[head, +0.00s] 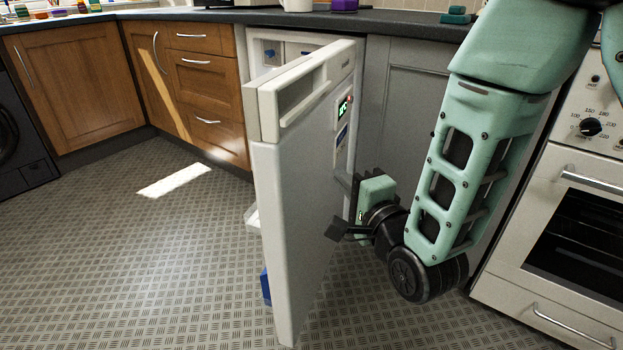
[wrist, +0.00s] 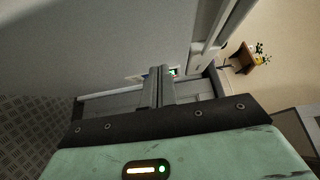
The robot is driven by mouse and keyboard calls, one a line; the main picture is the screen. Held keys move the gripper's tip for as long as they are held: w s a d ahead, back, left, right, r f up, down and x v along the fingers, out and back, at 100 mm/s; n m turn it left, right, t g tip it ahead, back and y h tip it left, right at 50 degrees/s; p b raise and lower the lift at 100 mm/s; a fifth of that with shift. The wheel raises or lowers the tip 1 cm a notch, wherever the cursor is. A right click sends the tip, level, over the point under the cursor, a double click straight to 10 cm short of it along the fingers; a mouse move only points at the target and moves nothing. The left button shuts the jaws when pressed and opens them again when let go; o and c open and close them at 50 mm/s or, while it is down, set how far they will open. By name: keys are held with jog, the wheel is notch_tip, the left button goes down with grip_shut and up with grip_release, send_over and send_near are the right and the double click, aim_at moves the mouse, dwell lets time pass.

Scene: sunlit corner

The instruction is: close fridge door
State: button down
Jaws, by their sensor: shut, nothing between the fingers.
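The white fridge door (head: 300,190) stands wide open, swung out into the room from the under-counter fridge (head: 268,50). Its outer face is toward my gripper and also fills much of the wrist view (wrist: 120,40). A recessed handle (head: 300,92) runs along its top, with a small green display on the outer face. My gripper (head: 340,208) is beside the outer face, on its right, at about mid-height. In the wrist view its fingers (wrist: 160,88) are together with nothing between them. I cannot tell whether they touch the door.
Wooden cabinets (head: 75,85) stand at the left and a grey cabinet panel (head: 400,95) right of the fridge. A white oven (head: 560,220) stands at the far right. The patterned floor (head: 130,260) left of the door is clear.

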aim_at(303, 153)
jog(key=shift+f+b, duration=0.25)
jog(key=shift+b, duration=0.3)
jog(key=w+a, duration=0.1)
jog(key=w, duration=0.1)
jog(key=w+a+b, duration=0.1)
jog(key=a, duration=0.1)
jog(key=w+a, duration=0.1)
jog(key=w, duration=0.1)
jog(key=shift+w+a+r+b, duration=0.25)
jog(key=shift+w+a+b, duration=0.1)
jog(key=shift+a, duration=0.05)
jog(key=shift+w+a, duration=0.25)
jog(key=shift+a, duration=0.25)
